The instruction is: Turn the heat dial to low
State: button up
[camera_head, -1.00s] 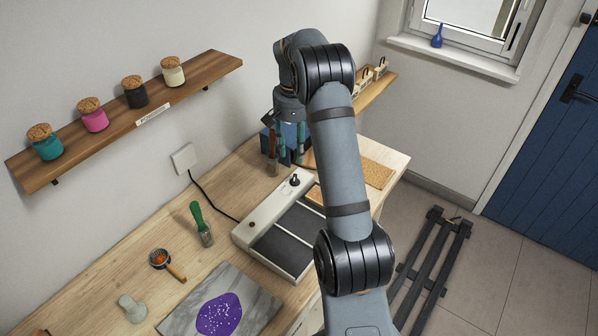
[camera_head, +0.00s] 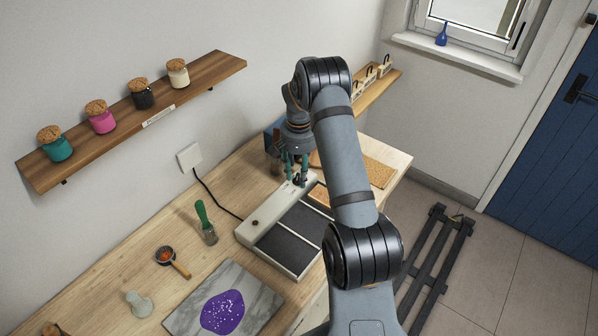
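The heat dial (camera_head: 298,181) is a small black knob at the far end of a white hot plate unit (camera_head: 247,236) with dark heating panels. My gripper (camera_head: 296,174) points down right above the dial, with its two green fingers apart, one to each side of it. The fingertips are very close to the dial; I cannot tell whether they touch it. The dial's pointer and any low marking are too small to read.
A green-handled tool (camera_head: 205,222), a strainer of orange bits (camera_head: 167,257) and a grey slab (camera_head: 180,318) with a purple patch lie on the wooden bench. A cork mat (camera_head: 378,174) lies behind my arm. A jar shelf (camera_head: 200,82) hangs on the wall.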

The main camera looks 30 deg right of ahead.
grip_shut()
dwell(0.5)
